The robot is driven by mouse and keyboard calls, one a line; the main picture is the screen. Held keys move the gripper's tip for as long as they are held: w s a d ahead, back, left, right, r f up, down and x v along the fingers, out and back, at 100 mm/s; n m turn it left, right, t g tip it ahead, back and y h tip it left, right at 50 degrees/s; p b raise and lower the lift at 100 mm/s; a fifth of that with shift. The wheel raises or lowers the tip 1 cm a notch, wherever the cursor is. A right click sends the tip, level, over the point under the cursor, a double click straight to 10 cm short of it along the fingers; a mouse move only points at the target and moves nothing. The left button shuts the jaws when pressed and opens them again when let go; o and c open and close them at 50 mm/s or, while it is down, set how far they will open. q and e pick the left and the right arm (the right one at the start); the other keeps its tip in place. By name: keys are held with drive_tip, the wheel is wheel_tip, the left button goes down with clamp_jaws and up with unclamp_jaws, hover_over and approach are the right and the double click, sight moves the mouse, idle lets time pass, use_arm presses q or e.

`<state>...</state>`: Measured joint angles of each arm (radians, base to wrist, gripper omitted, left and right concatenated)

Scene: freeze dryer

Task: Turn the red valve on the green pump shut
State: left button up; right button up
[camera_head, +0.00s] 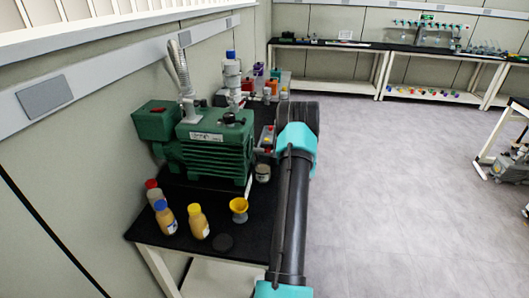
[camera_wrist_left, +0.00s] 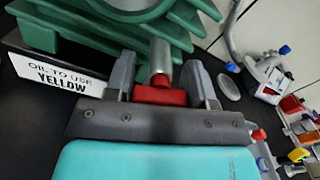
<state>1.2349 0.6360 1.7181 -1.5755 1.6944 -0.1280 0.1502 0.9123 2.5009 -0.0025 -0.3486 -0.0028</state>
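The green pump (camera_head: 205,140) stands on the black bench on the left in the head view. Its green ribbed body (camera_wrist_left: 180,22) fills the top left of the wrist view. The red valve (camera_wrist_left: 160,94) sits at the end of a short metal stem (camera_wrist_left: 160,62) coming from the pump. My left gripper (camera_wrist_left: 162,75) has its two grey fingers on either side of the red valve, spanning it. The red part fills the gap at the finger bases; whether the fingers press on it is unclear. In the head view my left arm (camera_head: 292,215) hides this spot. My right gripper is not in view.
A sign reading "OIL TO USE YELLOW" (camera_wrist_left: 60,75) is below the pump. Open floor lies right.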

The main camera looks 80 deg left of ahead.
use_arm(q)
drive_tip(key=c, duration=0.4)
drive_tip(key=shift+c, duration=0.2)
drive_tip(key=shift+m, duration=1.9)
drive_tip(key=o, duration=0.9)
drive_tip(key=shift+w, duration=0.1)
drive_tip(key=v, duration=1.7)
drive_tip(key=shift+w+d, duration=0.15)
drive_tip(key=shift+d, duration=0.05)
